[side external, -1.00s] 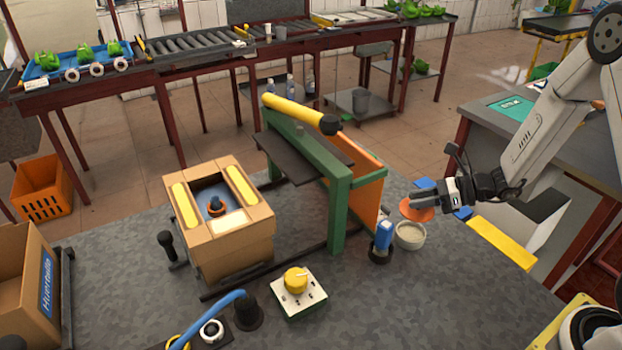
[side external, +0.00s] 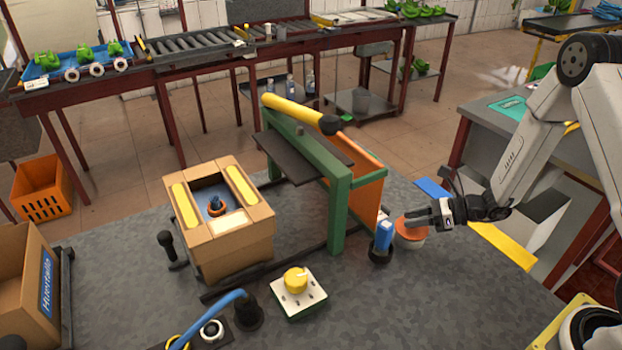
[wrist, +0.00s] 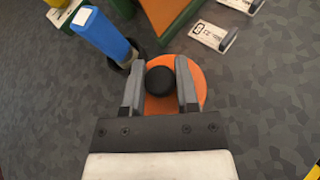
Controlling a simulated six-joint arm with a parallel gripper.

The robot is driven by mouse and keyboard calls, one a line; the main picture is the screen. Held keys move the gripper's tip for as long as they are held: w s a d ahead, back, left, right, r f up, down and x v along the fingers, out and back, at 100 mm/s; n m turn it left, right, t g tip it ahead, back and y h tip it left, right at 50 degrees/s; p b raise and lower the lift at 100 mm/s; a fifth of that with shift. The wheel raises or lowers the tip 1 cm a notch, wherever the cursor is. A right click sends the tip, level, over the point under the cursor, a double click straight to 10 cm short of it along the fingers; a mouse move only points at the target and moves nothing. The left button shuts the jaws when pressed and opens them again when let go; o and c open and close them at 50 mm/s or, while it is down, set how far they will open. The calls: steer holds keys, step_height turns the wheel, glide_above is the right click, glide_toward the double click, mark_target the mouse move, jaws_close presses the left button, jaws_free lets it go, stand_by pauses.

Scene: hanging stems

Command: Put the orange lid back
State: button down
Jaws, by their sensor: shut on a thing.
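The orange lid (side external: 408,230) is a flat disc with a black knob (wrist: 160,80) in its middle, seen best in the wrist view. My gripper (side external: 412,219) is shut on the lid's knob, with one finger on each side of it. In the wrist view the lid (wrist: 190,95) hides the bowl.
A blue-handled tool in a black holder (side external: 383,240) stands just left of the bowl. The green frame with an orange panel (side external: 368,200) is behind it. A cardboard box (side external: 235,245) and a yellow-knob dial box (side external: 298,292) are farther left.

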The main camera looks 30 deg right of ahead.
steer(key=shift+f, duration=0.2)
steer(key=shift+f, duration=0.2)
steer(key=shift+c, duration=1.8)
jaws_free()
steer(key=shift+r, duration=0.1)
steer(key=shift+r, duration=0.15)
steer(key=v, duration=1.2)
